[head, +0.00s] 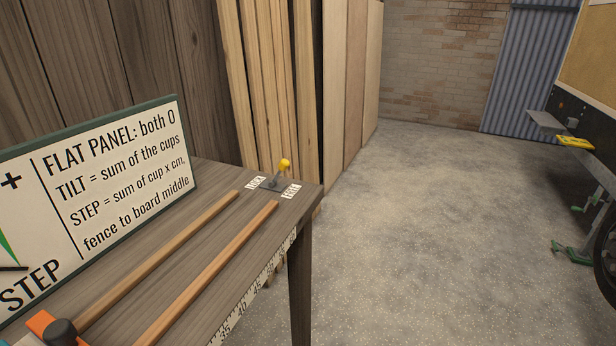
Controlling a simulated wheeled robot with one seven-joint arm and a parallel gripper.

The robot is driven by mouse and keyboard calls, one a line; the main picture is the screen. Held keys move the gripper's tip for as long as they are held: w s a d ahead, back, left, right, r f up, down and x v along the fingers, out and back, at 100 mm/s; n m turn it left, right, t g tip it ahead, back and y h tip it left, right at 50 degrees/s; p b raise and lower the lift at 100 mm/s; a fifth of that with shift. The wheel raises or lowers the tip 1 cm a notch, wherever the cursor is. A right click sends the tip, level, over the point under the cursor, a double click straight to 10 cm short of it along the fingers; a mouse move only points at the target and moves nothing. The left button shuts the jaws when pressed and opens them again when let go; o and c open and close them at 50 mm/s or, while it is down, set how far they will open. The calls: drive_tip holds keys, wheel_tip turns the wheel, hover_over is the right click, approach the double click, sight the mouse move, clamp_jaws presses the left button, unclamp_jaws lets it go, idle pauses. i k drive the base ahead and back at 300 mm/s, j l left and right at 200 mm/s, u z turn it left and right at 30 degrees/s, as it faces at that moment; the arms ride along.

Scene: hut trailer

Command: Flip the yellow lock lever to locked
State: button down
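The yellow lock lever (284,165) stands at the far right corner of the wooden table (308,217). Its yellow knob is raised on a short stem from a dark base and leans a little to the right. A small white label (255,182) lies to its left and another white label (291,191) to its right; their words are too small to read surely. My gripper is not in view.
A sign (120,170) stands on the table's left. Two wooden rails (215,265) and an edge scale run along the tabletop. Boards (350,80) lean behind. Open floor (430,230) lies right of the table; a trailer (585,160) stands at the far right.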

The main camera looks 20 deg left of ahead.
sight(284, 164)
drive_tip(key=u, duration=1.05)
